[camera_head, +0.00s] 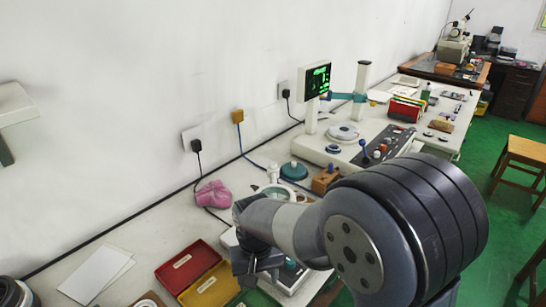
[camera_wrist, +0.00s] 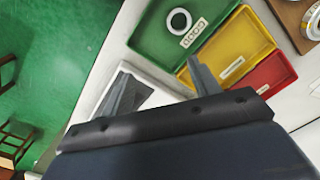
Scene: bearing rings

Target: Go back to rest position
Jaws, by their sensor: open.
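My gripper (camera_wrist: 160,80) is open in the wrist view, with its two fingers apart and nothing seen between them. In the head view my gripper (camera_head: 257,268) hangs above the bench beside the coloured trays. A bearing ring (camera_wrist: 180,20) lies in the green tray (camera_wrist: 150,38), which has a label reading "GOOD". The yellow tray (camera_wrist: 243,35) and the red tray (camera_wrist: 270,75) stand next to it; no ring shows in their visible parts. In the head view the red tray (camera_head: 187,265) and yellow tray (camera_head: 210,287) lie left of my gripper, and the green one is mostly hidden.
A pink cloth (camera_head: 213,194), a wooden block (camera_head: 326,180) and a measuring machine (camera_head: 345,145) stand along the bench. A screen (camera_head: 316,80) rises behind. White sheets (camera_head: 97,273) lie at the left. A wooden stool (camera_head: 525,153) stands on the green floor.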

